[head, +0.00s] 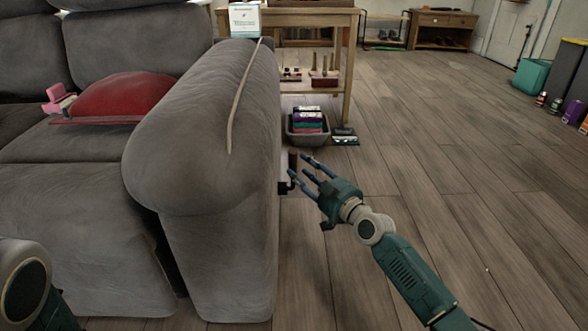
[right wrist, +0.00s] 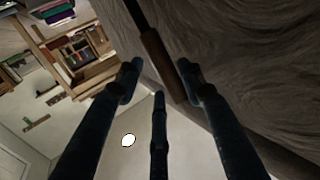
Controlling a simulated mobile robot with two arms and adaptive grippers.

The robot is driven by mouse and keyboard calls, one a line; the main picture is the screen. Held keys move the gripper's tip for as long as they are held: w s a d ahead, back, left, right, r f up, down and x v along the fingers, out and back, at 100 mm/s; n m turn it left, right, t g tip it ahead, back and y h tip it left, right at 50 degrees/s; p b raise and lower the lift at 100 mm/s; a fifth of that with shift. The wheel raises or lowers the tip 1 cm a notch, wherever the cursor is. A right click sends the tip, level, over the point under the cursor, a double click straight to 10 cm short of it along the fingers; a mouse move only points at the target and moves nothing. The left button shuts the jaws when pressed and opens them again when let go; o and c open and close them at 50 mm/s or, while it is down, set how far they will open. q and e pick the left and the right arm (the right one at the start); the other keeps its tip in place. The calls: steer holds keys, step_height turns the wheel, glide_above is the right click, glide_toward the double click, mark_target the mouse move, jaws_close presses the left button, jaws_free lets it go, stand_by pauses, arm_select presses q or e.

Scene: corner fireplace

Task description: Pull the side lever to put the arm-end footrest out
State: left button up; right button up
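The grey sofa's rounded arm (head: 200,130) fills the middle of the head view. The side lever (head: 293,160) has a brown handle and stands upright by the arm's outer side, above a dark mount. The arm-end front panel (head: 85,250) hangs nearly upright below the seat, with no footrest extended. My right gripper (head: 300,170) is open with its fingertips close to the lever. In the right wrist view, the brown handle (right wrist: 162,65) lies between the spread fingers; contact cannot be told. My left gripper is out of view; only part of that arm shows.
A wooden shelf table (head: 347,70) stands behind the sofa arm, with a grey basket (head: 307,135) on the floor beside it. A box (head: 244,20) shows beyond the arm.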

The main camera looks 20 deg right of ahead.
mark_target(295, 163)
steer(key=shift+b+x, duration=0.85)
steer(key=shift+x, duration=1.35)
jaws_close()
